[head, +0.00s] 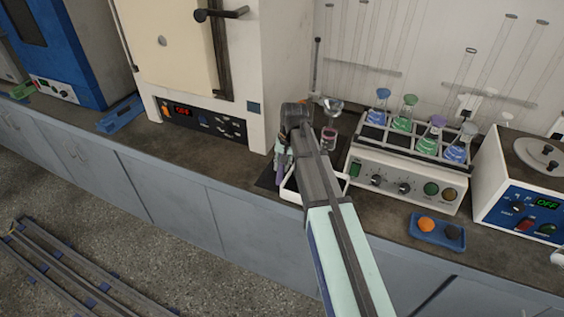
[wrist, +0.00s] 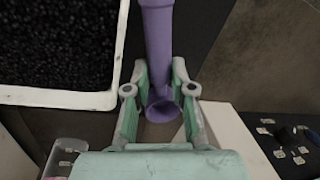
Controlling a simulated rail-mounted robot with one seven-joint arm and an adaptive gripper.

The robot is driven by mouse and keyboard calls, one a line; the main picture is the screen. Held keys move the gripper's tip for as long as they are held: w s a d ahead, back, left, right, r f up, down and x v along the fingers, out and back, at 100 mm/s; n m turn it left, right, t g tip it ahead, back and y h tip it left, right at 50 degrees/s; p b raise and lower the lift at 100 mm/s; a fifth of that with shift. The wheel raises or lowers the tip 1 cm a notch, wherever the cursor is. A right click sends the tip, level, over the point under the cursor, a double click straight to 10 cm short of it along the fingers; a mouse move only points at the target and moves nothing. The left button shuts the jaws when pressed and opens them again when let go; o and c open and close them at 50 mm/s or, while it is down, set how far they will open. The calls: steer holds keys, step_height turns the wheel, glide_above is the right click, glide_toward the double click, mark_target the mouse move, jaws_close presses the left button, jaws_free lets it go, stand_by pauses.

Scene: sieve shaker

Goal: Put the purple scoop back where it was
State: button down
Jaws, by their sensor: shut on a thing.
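The purple scoop (wrist: 158,45) is in my gripper (wrist: 160,82). Its flared end sits between the two pale green fingers, and its shaft runs up out of the top of the wrist view. In the head view my gripper (head: 284,150) is over the bench, beside the white oven and over the edge of a white tray (head: 341,184). My arm hides most of the scoop and the tray there. In the wrist view the tray's white rim (wrist: 62,98) surrounds black granules, left of the scoop. The scoop's far end is out of view.
The white oven (head: 254,140) stands close to the left of my gripper. A glass with pink contents (head: 329,140) and a shaker with several capped flasks (head: 404,180) are to the right. A blue dish with an orange ball (head: 437,239) lies near the front edge.

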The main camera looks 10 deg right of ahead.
steer(key=shift+f, duration=0.2)
steer(key=c, duration=0.9)
jaws_free()
steer(key=shift+r, duration=0.15)
